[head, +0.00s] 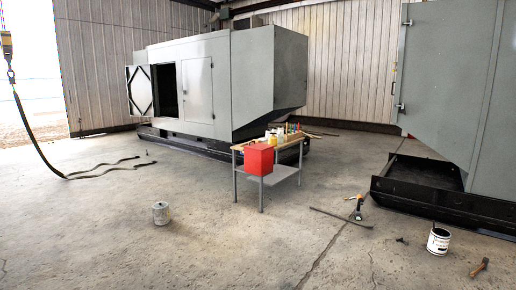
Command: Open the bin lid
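Neither of my grippers is in view.
Bottles and coloured items (280,134) stand on the table behind the red box. Large grey enclosures stand behind (210,80) and at right (458,80). Cans (161,213) (438,241), a tool (357,206) and a strap (105,167) lie around. The front floor is mostly clear.

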